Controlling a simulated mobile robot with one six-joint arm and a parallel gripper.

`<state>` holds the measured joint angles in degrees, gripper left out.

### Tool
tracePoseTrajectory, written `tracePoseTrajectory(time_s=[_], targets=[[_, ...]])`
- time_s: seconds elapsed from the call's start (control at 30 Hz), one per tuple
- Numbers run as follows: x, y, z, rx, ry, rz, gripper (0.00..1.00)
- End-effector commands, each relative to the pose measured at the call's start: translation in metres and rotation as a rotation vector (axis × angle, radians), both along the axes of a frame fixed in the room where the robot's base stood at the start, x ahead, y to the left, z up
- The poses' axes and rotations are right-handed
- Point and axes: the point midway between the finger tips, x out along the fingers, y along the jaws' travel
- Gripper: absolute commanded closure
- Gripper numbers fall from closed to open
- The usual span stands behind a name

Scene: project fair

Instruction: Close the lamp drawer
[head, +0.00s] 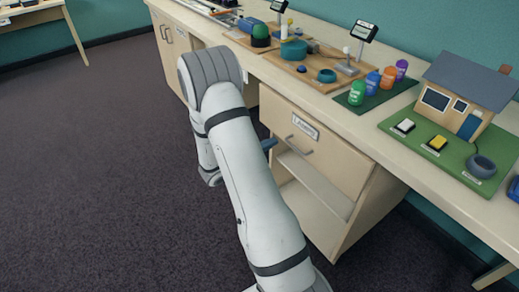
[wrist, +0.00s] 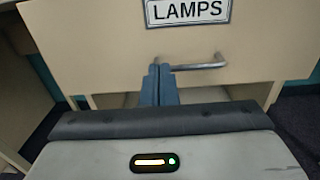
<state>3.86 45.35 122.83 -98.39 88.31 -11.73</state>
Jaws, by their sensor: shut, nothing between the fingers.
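The lamp drawer (wrist: 110,45) fills the upper wrist view, with a white LAMPS label and a grey bar handle (wrist: 200,66). In the head view the drawer (head: 335,158) is the top one of a pale wood cabinet under the counter. Its front seems to stand out from the cabinet, but how far is hard to tell. My gripper (wrist: 159,72) has its blue fingers together and empty, in front of the drawer's lower part by the handle's left end. Contact cannot be told. In the head view the gripper (head: 269,144) is partly hidden by my arm.
Below the drawer is an open shelf (head: 315,182). The counter (head: 420,165) above holds a model house (head: 465,95) on a green board, several coloured canisters, and a wooden board with parts. Dark carpet (head: 90,170) to the left is clear.

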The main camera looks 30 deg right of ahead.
Motion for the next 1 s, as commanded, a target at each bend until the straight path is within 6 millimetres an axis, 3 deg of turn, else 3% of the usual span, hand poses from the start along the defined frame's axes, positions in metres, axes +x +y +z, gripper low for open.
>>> tracePoseTrajectory(time_s=[0.2, 0.4, 1.0], targets=[[0.002, -0.046, -0.001, 0.0, -0.001, -0.006, 1.0], [0.005, -0.07, 0.0, 0.001, -0.001, -0.003, 1.0], [0.008, -0.079, 0.0, 0.001, -0.001, 0.004, 1.0]])
